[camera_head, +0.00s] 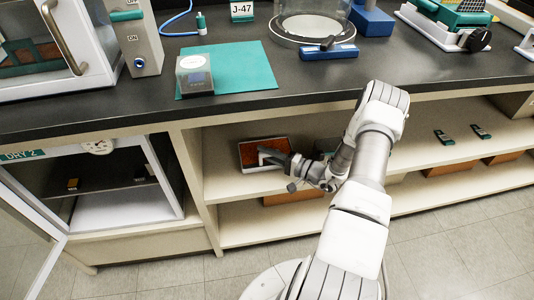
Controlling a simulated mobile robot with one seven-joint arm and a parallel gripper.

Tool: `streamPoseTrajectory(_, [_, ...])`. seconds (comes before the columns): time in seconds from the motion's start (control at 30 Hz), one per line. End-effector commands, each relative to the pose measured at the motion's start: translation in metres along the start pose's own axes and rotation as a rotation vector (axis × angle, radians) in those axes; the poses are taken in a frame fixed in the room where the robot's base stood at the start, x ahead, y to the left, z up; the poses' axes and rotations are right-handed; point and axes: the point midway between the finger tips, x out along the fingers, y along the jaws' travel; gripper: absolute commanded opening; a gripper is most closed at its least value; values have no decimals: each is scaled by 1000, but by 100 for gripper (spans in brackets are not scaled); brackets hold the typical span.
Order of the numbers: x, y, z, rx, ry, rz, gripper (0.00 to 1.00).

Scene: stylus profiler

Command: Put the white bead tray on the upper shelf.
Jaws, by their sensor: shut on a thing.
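The white bead tray (241,156) has a pale rim and dark reddish-brown contents. It is at the left end of the upper shelf (226,185) under the bench, and looks slightly tilted. My gripper (268,156) reaches in from the right and is shut on the tray, its fingers over the tray's front right part. I cannot tell whether the tray's underside touches the shelf. My gripper hides part of the tray.
A lower shelf (240,232) holds brown boxes. Two small dark green items (444,137) lie farther right on the upper shelf. The dark bench top (290,85) overhangs it. Left is an open cabinet labelled DRY 2 (22,155), its door swung outward.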

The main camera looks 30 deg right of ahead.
Motion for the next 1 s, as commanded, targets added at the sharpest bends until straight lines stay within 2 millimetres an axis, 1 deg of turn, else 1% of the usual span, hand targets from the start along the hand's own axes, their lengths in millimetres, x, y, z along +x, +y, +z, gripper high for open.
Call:
streamPoseTrajectory(0.07, [0, 5, 3, -1, 1, -2, 0])
streamPoseTrajectory(0.33, [0, 5, 3, -2, 1, -3, 0])
streamPoseTrajectory(0.47, [0, 10, 3, -2, 1, -3, 0])
streamPoseTrajectory(0.5, [0, 8, 3, -1, 1, -1, 32])
streamPoseTrajectory(0.63, [0, 8, 3, -1, 1, -1, 55])
streamPoseTrajectory(0.9, [0, 8, 3, -1, 1, -1, 55])
streamPoseTrajectory(1.0, [0, 4, 3, -1, 1, -1, 55])
